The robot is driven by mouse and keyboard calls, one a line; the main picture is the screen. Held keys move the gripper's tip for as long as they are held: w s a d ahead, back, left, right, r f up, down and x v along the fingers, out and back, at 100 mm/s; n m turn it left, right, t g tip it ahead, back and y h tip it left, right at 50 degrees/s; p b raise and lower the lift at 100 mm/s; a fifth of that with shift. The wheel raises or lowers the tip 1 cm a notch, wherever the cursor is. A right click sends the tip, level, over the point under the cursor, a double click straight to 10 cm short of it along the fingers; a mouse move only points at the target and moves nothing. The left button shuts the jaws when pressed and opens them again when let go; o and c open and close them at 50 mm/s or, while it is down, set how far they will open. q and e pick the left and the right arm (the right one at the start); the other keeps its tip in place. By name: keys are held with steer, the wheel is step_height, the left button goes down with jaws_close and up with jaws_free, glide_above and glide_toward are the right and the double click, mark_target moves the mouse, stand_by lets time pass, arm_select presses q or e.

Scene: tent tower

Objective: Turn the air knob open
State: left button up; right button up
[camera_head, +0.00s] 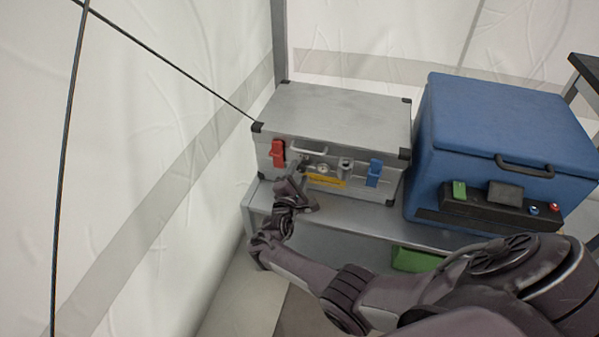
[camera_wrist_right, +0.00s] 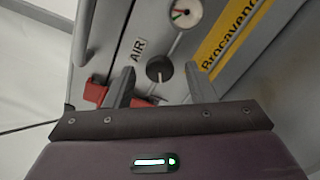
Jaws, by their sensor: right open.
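The air knob (camera_wrist_right: 159,69) is a round dark knob beside the "AIR" label (camera_wrist_right: 138,50) on the grey case's front. My right gripper (camera_wrist_right: 158,80) is open, with one finger on each side of the knob in the wrist view; I cannot tell whether they touch it. A round gauge (camera_wrist_right: 185,12) is near the knob and also shows in the head view (camera_head: 322,169). My left gripper is not in view.
A red part (camera_head: 278,154) and a blue part (camera_head: 374,173) flank the case's front, with a yellow label (camera_head: 325,182) low between them. A blue box (camera_head: 500,110) stands close on the right. Both rest on a grey bench (camera_head: 345,235). A dark line runs to the case's left corner.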

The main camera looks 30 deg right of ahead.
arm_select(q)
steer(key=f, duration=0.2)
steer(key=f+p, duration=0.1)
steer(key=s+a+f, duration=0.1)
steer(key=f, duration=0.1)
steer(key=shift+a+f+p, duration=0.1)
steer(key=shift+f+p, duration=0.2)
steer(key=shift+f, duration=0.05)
arm_select(e)
steer(key=v, duration=0.6)
steer(key=shift+s+a, duration=0.25)
steer(key=shift+a, duration=0.05)
